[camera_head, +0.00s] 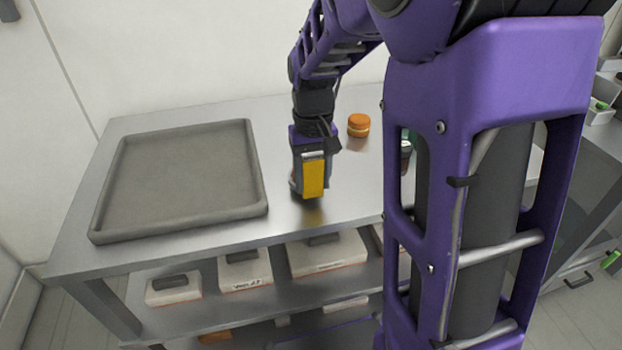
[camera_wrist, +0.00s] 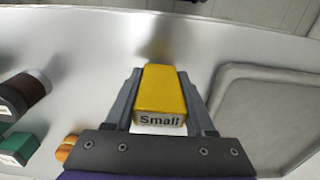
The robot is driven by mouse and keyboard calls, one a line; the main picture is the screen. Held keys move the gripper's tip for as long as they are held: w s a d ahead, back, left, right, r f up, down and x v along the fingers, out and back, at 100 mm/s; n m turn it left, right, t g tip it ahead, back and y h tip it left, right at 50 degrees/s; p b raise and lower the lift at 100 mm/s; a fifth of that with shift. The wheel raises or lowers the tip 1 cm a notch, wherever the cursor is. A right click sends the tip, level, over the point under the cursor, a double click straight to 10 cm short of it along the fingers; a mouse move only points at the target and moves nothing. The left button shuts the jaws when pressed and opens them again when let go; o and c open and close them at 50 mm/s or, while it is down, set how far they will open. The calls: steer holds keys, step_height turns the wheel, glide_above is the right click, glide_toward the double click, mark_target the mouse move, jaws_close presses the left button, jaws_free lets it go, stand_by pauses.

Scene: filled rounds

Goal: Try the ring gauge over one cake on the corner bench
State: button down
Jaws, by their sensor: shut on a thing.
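My gripper (camera_head: 311,188) is shut on a yellow block marked "Small" (camera_wrist: 160,92), which also shows in the head view (camera_head: 313,180). No ring shape shows, so I cannot tell whether the block is part of the ring gauge. One round orange-brown cake with a pale middle layer (camera_head: 358,125) sits on the steel bench (camera_head: 215,240), behind and right of my gripper. It is partly hidden at the lower left of the wrist view (camera_wrist: 66,150).
An empty grey tray (camera_head: 180,228) covers the bench's left part. A dark brown cylinder (camera_wrist: 30,92) and green boxes (camera_wrist: 18,148) stand on the cake's side. Pale boxes with dark tops (camera_head: 245,270) fill the shelf below. A wall closes the back.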

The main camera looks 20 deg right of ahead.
mark_target(313, 159)
steer(key=shift+r+p, duration=3.3)
steer(key=shift+r, duration=0.8)
